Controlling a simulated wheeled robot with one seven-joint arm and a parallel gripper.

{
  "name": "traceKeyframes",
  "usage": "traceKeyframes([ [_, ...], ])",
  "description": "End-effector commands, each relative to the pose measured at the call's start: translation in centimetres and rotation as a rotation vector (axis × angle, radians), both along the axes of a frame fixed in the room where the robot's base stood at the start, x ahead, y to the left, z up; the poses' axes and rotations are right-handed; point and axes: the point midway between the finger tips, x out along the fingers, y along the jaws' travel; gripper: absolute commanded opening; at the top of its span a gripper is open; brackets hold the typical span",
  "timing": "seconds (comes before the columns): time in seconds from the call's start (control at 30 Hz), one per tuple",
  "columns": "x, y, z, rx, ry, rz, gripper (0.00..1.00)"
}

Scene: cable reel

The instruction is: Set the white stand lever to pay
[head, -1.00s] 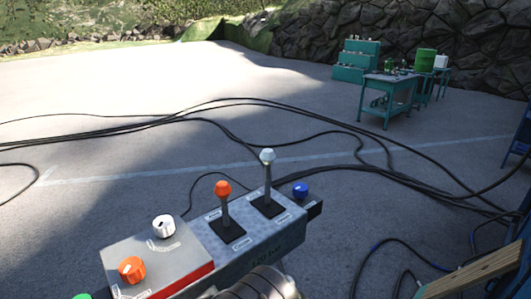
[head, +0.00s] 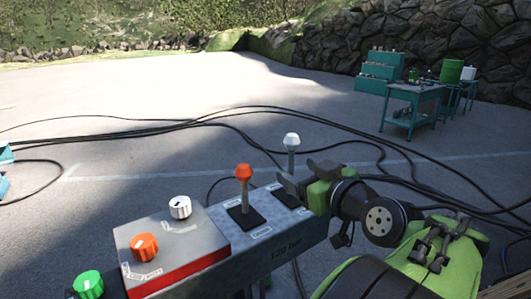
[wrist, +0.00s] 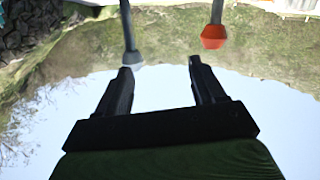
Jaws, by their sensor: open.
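The white-knobbed lever (head: 291,142) rises from a dark slot on the grey control stand (head: 275,243). It leans little or not at all; its base is partly hidden by my gripper. My gripper (head: 297,177) is open and empty, just in front of and beside this lever, below its knob. In the wrist view, which looks inverted, the white knob (wrist: 132,59) shows close beyond the left fingertip of my gripper (wrist: 160,66); I cannot tell whether they touch. The orange lever (head: 243,175) stands to the left; its knob (wrist: 214,37) is right of the fingers in the wrist view.
A box with a white dial (head: 180,207) and an orange dial (head: 145,247) sits left on the stand, with a green dial (head: 88,284) beyond. Black cables (head: 220,110) cross the paving. A teal workbench (head: 412,90) stands far back right.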

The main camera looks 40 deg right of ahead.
Motion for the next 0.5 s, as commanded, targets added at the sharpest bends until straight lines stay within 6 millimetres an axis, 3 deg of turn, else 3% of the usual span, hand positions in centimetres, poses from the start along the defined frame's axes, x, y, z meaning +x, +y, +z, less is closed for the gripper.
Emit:
traceKeyframes([
  [0.03,-1.6,-1.7,0.0,-0.026,-0.042,-0.039,0.69],
  [0.1,-3.0,-2.8,0.8,-0.061,-0.086,-0.065,0.69],
  [0.2,-3.4,-3.3,1.5,-0.079,-0.110,-0.075,0.69],
  [0.33,-1.4,-3.8,1.9,-0.077,-0.109,-0.069,0.69],
  [0.5,2.7,-5.0,1.9,-0.076,-0.108,-0.066,0.69],
])
